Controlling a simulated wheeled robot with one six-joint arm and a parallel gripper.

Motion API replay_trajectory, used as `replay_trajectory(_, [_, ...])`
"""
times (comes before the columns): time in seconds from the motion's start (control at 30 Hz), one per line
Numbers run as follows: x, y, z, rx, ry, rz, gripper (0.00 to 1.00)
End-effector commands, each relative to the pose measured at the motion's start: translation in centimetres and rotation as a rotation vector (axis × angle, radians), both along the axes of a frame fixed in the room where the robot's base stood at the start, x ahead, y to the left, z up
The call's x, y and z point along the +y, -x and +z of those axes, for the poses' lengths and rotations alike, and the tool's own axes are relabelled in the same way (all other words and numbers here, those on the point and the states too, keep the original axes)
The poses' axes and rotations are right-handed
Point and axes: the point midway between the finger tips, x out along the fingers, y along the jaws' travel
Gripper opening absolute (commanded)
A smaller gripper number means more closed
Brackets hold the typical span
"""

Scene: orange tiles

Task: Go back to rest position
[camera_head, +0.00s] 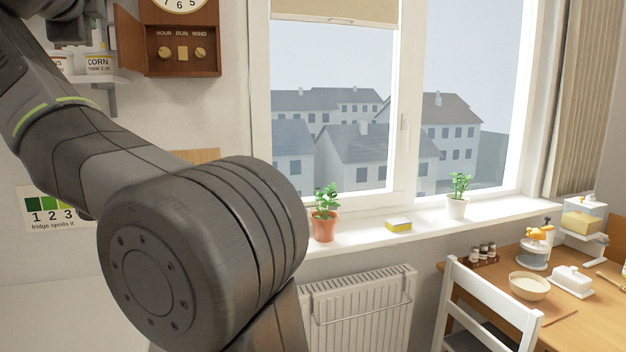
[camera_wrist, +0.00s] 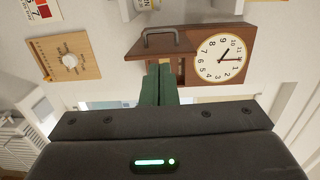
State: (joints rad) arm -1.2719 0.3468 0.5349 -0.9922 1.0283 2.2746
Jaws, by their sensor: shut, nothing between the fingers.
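My gripper (camera_wrist: 159,76) shows in the wrist view as two green fingers, shut together with nothing between them. The fingers point toward a brown wooden wall clock (camera_wrist: 218,58) and overlap its door in the picture; I cannot tell whether they touch it. The clock's door (camera_wrist: 160,46), with a grey handle, stands open. In the head view the clock (camera_head: 183,52) shows knobs marked hour, run and wind below its dial. My arm fills the left of the head view, and the gripper itself is not visible there.
A shelf with a corn tin (camera_head: 98,63) is left of the clock. A window sill holds potted plants (camera_head: 325,212) and a yellow sponge (camera_head: 398,225). A radiator (camera_head: 360,310) is below. A white chair (camera_head: 488,305) and a set table (camera_head: 455,270) stand at right.

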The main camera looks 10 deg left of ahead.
Motion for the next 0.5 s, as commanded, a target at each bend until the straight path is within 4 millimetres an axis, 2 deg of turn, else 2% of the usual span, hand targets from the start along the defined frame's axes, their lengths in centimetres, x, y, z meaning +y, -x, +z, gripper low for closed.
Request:
replay_trajectory(0.17, [0.7, -0.8, 0.1, -0.001, 0.0, 0.002, 0.0])
replay_trajectory(0.5, [4.9, -5.5, 0.1, -0.013, -0.005, 0.027, 0.0])
